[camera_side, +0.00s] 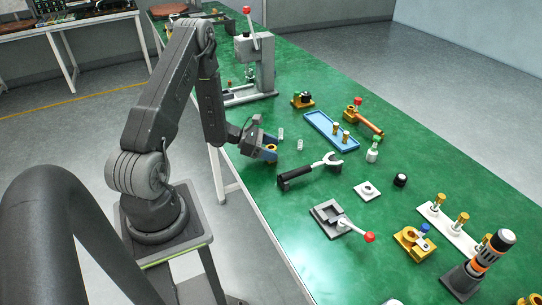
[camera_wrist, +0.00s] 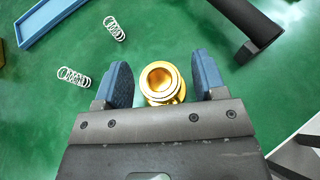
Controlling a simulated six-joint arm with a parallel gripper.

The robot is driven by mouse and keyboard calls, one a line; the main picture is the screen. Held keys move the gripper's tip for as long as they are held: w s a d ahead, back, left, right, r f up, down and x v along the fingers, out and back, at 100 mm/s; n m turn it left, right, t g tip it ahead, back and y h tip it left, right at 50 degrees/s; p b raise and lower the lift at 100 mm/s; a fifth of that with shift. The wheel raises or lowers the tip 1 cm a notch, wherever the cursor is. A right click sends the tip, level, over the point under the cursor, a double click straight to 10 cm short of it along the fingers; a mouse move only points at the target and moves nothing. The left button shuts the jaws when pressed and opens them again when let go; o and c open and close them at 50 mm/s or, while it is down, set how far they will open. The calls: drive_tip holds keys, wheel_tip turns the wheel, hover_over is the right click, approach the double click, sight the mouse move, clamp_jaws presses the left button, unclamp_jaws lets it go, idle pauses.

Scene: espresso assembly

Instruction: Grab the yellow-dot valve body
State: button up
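A shiny brass part, seemingly the valve body (camera_wrist: 162,83), stands on the green table between the two blue fingers of my gripper (camera_wrist: 161,80) in the wrist view. Narrow strips of green show on both sides of it, so the fingers look open around it and not pressed on it. In the side view my gripper (camera_side: 264,147) is low over the table near its left edge, with the brass part (camera_side: 271,148) partly hidden by the fingers. I cannot make out a yellow dot on it.
Two springs (camera_wrist: 73,77) (camera_wrist: 115,28) lie left of the gripper. A black-handled portafilter (camera_side: 310,170) lies close by. A blue tray (camera_side: 318,122) holds brass pieces. A lever press (camera_side: 254,60) stands behind. A brass part with a blue knob (camera_side: 414,241) sits farther right.

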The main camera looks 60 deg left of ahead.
drive_tip(key=c, duration=1.1)
drive_tip(key=shift+r, duration=0.15)
